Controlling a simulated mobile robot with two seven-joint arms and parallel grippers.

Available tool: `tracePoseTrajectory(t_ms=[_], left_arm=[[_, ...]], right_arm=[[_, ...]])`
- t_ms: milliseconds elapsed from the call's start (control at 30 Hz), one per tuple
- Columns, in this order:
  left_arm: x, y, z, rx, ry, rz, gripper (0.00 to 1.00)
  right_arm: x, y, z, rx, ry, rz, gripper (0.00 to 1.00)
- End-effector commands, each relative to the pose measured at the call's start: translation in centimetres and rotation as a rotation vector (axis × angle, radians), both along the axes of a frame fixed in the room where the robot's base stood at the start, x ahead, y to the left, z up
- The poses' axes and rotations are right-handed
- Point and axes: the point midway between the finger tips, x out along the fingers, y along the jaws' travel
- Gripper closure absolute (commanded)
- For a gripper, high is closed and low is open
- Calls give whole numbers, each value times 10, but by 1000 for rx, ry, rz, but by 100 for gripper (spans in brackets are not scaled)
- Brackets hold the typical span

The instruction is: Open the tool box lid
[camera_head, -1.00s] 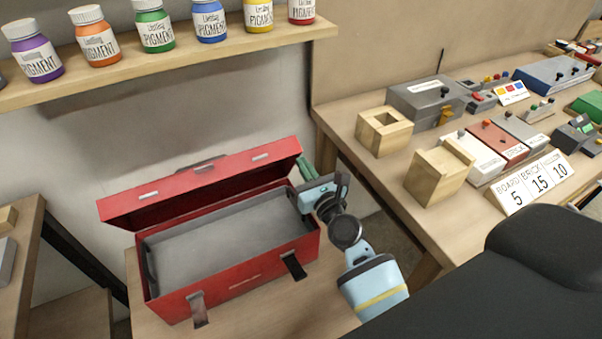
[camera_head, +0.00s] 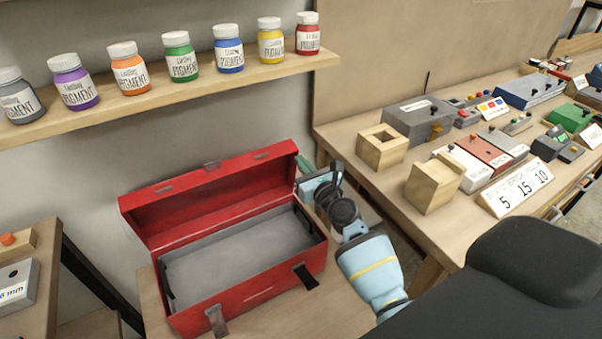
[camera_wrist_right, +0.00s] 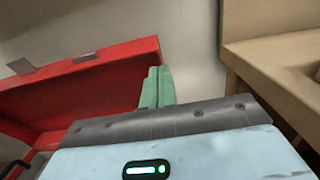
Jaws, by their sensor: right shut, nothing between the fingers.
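The red tool box (camera_head: 255,288) stands on a small wooden table, with its lid (camera_head: 205,193) raised and leaning back toward the wall. A grey tray (camera_head: 235,252) fills the inside and looks empty. My right gripper (camera_head: 303,165) is shut and empty at the right end of the lid. Its green fingers also show in the right wrist view (camera_wrist_right: 157,88) beside the lid's edge (camera_wrist_right: 85,85); I cannot tell whether they touch it. My left gripper is not in view.
A shelf (camera_head: 160,92) with several pigment jars runs along the wall above the lid. A workbench (camera_head: 375,185) with wooden blocks and boxes stands at the right. Another wooden table (camera_head: 40,260) stands at the left.

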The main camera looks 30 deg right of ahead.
Motion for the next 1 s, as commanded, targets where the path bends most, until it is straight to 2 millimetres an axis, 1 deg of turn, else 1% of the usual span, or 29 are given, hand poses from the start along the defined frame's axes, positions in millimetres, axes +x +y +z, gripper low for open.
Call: tracePoseTrajectory(t_ms=[33,233,500,733,1000], left_arm=[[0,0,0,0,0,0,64],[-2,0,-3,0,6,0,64],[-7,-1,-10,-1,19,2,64],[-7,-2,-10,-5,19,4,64],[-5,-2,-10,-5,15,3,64]], right_arm=[[5,-2,3,1,-3,0,100],[28,-4,9,3,-2,0,100],[54,-4,11,2,0,0,100],[64,-4,11,1,0,0,100],[67,-4,12,1,0,0,100]])
